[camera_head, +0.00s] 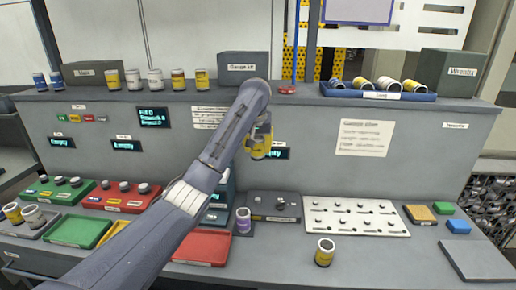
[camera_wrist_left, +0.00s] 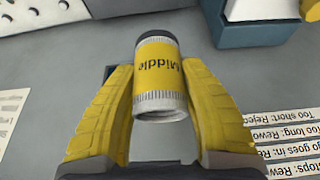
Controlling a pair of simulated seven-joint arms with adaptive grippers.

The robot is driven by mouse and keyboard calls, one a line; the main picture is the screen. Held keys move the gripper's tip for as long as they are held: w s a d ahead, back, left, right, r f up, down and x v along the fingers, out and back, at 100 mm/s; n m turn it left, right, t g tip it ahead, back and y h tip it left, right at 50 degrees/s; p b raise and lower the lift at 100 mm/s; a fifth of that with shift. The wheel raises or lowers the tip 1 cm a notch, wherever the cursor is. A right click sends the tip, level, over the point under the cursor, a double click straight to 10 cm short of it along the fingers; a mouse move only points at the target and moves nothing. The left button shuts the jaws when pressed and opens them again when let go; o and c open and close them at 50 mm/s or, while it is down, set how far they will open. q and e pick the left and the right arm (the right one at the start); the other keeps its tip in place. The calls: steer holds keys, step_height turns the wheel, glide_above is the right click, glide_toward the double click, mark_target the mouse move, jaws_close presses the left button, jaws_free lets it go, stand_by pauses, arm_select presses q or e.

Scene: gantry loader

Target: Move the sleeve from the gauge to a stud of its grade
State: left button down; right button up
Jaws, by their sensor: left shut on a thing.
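The sleeve (camera_wrist_left: 160,72) is a pale metal cylinder with a yellow band printed "Middle", seen in the left wrist view. My left gripper (camera_wrist_left: 160,85) has its two yellow fingers shut on the sides of this sleeve. In the head view the left gripper (camera_head: 260,142) is in the air in front of the bench's back panel, where the sleeve is hard to separate from the fingers. Knob-like studs stand on a green plate (camera_head: 44,197) and a red plate (camera_head: 100,202) at left. A grey block with knobs (camera_head: 274,207) stands mid-bench; I cannot tell whether it is the gauge.
A white pegged board (camera_head: 356,216) lies at right. Several sleeves line the upper shelf beside a blue tray (camera_head: 376,94). My left arm crosses above the red tray (camera_head: 203,247).

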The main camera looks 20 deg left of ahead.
mark_target(258, 136)
arm_select(q)
steer(key=shift+r, duration=1.85)
steer(key=shift+r, duration=0.15)
